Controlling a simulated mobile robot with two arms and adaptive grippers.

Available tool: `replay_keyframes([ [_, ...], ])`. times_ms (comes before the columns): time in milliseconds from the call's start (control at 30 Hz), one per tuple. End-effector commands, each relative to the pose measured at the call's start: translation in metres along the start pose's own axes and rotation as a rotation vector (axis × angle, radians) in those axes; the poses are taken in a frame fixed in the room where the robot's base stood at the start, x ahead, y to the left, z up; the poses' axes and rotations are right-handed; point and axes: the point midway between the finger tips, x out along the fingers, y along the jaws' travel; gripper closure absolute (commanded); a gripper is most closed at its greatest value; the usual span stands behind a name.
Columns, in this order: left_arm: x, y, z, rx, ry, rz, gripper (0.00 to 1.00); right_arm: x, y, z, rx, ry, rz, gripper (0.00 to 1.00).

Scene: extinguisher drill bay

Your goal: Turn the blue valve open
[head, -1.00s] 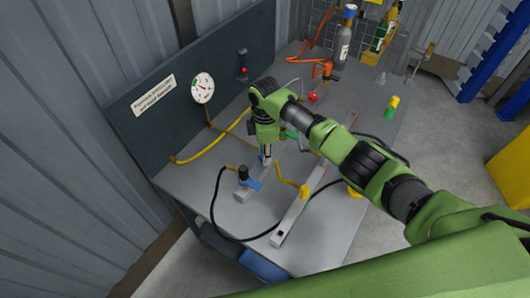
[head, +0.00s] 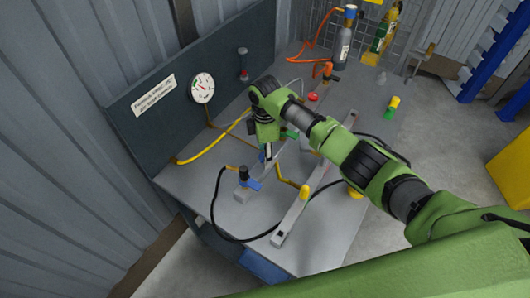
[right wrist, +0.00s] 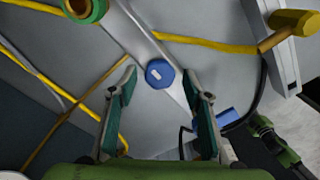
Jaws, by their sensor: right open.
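A round blue knob (right wrist: 160,73) with a pale mark sits on a grey bar in the right wrist view. It lies between and ahead of the fingers of my open right gripper (right wrist: 163,85), with space on both sides. In the head view my right gripper (head: 267,154) points down over the bench, and only a bit of the blue knob (head: 262,157) shows beside it. A separate blue lever (head: 251,184) on a dark valve body stands nearer the front; part of it shows right of the fingers in the wrist view (right wrist: 228,117).
A yellow-handled valve (head: 304,191) is on a second grey bar (head: 284,228). A green fitting (head: 290,133) is just behind my gripper. A black hose (head: 213,205) loops at the front. A gauge (head: 202,88) is on the back panel.

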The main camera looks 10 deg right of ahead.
Motion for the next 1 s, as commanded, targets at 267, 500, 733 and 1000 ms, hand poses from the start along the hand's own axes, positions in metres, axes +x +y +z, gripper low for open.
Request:
replay_keyframes([
  [267, 0.0, 0.001, -0.001, 0.0, 0.001, 0.001, 0.62, -0.052, 0.002, 0.0, -0.001, 0.002, 0.006, 0.55],
  [500, 0.0, 0.001, -0.002, 0.0, 0.001, 0.002, 0.62, -0.098, 0.002, 0.0, -0.001, 0.001, 0.006, 0.55],
  [733, 0.0, 0.002, -0.002, 0.0, 0.001, 0.002, 0.62, -0.116, 0.001, 0.0, 0.0, 0.001, 0.002, 0.55],
  [1000, 0.0, 0.002, -0.002, 0.0, 0.001, 0.002, 0.62, -0.116, 0.001, 0.0, 0.0, 0.001, 0.002, 0.55],
])
